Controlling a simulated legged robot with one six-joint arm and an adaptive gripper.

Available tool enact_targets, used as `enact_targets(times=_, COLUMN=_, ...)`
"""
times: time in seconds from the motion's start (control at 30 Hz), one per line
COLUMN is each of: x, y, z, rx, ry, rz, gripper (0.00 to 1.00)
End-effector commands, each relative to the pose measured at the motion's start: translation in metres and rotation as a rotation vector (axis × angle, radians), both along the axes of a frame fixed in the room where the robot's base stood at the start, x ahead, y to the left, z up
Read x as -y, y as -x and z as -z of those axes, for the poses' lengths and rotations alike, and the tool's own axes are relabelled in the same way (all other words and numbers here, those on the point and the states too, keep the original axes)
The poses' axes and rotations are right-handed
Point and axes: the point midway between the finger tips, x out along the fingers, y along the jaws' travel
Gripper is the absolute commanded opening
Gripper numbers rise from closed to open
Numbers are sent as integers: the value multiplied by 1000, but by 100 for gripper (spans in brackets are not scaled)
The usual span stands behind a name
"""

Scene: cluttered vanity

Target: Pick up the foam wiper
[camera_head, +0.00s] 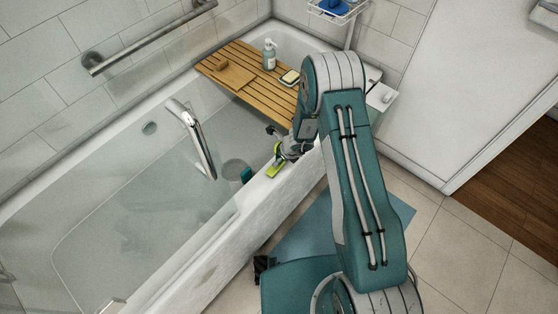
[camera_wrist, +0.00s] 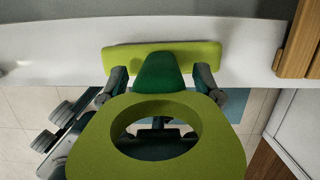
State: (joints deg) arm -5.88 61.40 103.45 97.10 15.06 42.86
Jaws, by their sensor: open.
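The foam wiper (camera_head: 274,171) rests on the front rim of the bathtub, its lime-green pad flat against the white edge. In the wrist view, the foam wiper (camera_wrist: 161,56) shows a lime pad, a dark green neck and a large lime handle with a round hole, close to the camera. My gripper (camera_head: 282,150) is at the wiper, just over the rim. In the wrist view my gripper (camera_wrist: 162,82) is open, with one finger on each side of the neck and gaps between. The handle hides part of the fingers.
A dark green object (camera_head: 246,175) sits inside the tub by the rim. The chrome faucet (camera_head: 193,135) stands to the left.

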Motion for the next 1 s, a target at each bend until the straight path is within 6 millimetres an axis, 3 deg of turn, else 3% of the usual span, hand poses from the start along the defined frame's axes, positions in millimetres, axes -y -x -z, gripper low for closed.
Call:
enact_targets(times=0.27, x=-1, y=-2, z=5, rx=1, ry=0, rz=0, gripper=83)
enact_targets(times=0.3, x=-1, y=-2, z=5, rx=1, ry=0, rz=0, gripper=74)
enact_targets(times=0.47, x=-1, y=-2, z=4, rx=1, ry=0, rz=0, gripper=3)
enact_targets(times=0.83, x=-1, y=-1, z=5, rx=-1, ry=1, rz=0, gripper=0)
enact_targets(times=1.0, x=-1, y=-1, z=-5, rx=1, ry=1, rz=-1, gripper=0)
